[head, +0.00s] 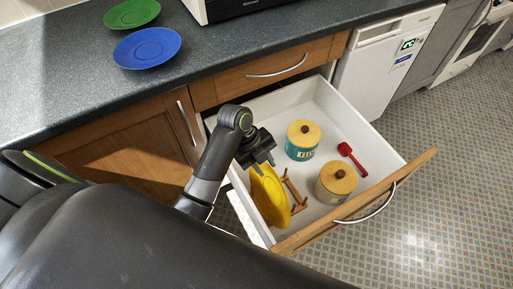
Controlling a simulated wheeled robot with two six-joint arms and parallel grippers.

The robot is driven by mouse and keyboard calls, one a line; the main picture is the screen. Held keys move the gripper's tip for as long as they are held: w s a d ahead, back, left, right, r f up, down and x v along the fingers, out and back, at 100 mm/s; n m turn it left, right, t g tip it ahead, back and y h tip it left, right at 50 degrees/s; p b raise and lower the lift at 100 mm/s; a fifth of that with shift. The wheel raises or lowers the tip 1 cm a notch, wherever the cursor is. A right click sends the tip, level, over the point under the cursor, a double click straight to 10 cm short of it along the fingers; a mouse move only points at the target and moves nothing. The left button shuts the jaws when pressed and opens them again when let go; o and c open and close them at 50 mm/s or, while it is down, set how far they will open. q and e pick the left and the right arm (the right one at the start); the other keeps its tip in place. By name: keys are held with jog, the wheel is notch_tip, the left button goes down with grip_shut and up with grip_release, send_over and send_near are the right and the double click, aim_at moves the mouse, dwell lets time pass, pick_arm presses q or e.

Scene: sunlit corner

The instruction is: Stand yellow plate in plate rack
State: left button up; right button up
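The yellow plate (268,197) stands steeply tilted on edge at the left side of the open drawer, in or against the wooden plate rack (293,190). The plate hides part of the rack, so I cannot tell which slot it is in. My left gripper (263,163) is right at the plate's upper edge, pointing down. Whether its fingers are closed on the rim or apart from it is not clear. My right gripper is not in view.
The drawer (352,122) also holds a teal canister (301,153), a cream canister (330,196), both with wooden lids, and a red scoop (352,158). A blue plate (147,48) and green plate (132,13) lie on the counter (60,75).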

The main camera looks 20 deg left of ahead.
pick_arm(q)
jog(key=p+v, duration=0.7)
jog(key=v, duration=1)
